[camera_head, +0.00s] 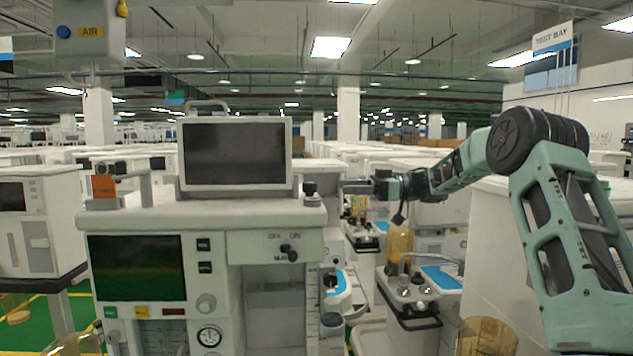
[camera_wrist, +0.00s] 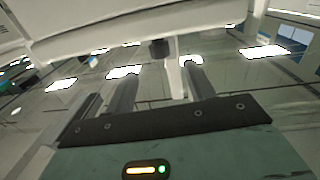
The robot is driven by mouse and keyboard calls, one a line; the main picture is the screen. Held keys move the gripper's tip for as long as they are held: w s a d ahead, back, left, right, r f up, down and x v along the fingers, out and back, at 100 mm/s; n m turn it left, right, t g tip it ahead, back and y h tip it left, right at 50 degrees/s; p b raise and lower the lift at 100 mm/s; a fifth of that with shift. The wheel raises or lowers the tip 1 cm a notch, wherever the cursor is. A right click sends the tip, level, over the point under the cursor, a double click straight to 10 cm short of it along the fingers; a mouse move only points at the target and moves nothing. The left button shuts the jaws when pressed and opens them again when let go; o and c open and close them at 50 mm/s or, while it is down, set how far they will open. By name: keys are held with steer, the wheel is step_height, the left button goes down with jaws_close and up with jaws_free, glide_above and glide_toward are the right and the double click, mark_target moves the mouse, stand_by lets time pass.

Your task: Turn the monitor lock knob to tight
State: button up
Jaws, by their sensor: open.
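The monitor (camera_head: 236,153) stands upright on top of the white anaesthesia cart, its screen dark. A small black knob (camera_head: 309,188) sits at the cart's top right corner, beside the monitor; I take it for the lock knob. My gripper (camera_head: 346,187) reaches in from the right at about the knob's height, with a small gap between them. In the wrist view, my gripper (camera_wrist: 160,68) is open and empty. A dark knob-like cylinder (camera_wrist: 159,49) shows just beyond the fingertips, roughly centred between them. The knob's markings and turn position are too small to read.
The cart's front holds a dark display (camera_head: 137,268), a gauge (camera_head: 209,336) and a selector knob (camera_head: 289,250). An orange block (camera_head: 103,186) sits on its left top. Carts with canisters (camera_head: 399,242) stand close below my arm. More carts fill the background.

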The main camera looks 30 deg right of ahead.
mark_target(309, 189)
steer(key=p+x, duration=0.2)
steer(key=x, duration=0.7)
steer(key=shift+p, duration=0.4)
steer(key=c, duration=1)
steer(key=shift+f, duration=0.1)
